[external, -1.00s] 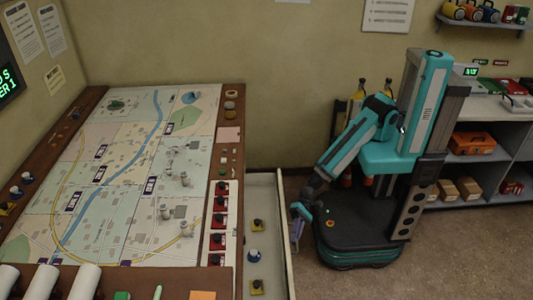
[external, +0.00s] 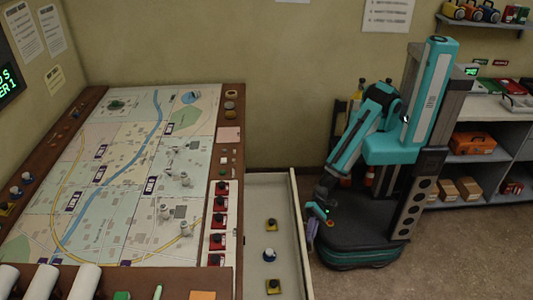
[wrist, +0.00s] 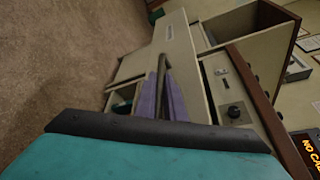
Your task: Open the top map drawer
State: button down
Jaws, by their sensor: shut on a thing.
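The top map drawer (external: 282,200) is a pale tray pulled out from the right side of the map table (external: 229,120). Several yellow and blue knobbed pieces lie inside it. Its pale front panel (external: 299,235) stands well clear of the table, and it also shows in the wrist view (wrist: 181,45). My gripper (external: 313,228) is at the outer side of this panel. In the wrist view its purple fingers (wrist: 162,98) are shut on the dark bar handle (wrist: 161,66). The exact contact is partly hidden by the fingers.
A map with small white models covers the table top. My base stands on open floor right of the drawer. Shelves (external: 465,165) with boxes and an orange case (external: 473,142) stand behind my base at the right. Bottles stand near the wall behind my arm.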

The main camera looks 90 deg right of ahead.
jog(key=c, duration=1.8)
grip_release()
jog(key=shift+c, duration=0.2)
jog(key=s+a+r+n+g+h+p, duration=0.25)
jog(key=s+a+n+g, duration=0.2)
jog(key=s+n, duration=0.35)
jog(key=s+a+r+n+g+h+p, duration=0.1)
jog(key=s+a+r+n+g+h, duration=0.4)
jog(key=n, duration=0.6)
jog(key=w+d+r+n+t+h+p, duration=0.2)
jog(key=w+d+r+n+t+h, duration=0.4)
jog(key=w+r+n, duration=0.3)
jog(key=shift+w+d+r+t+h, duration=0.15)
jog(key=shift+w+d+t+h, duration=0.25)
jog(key=shift+d+h, duration=0.3)
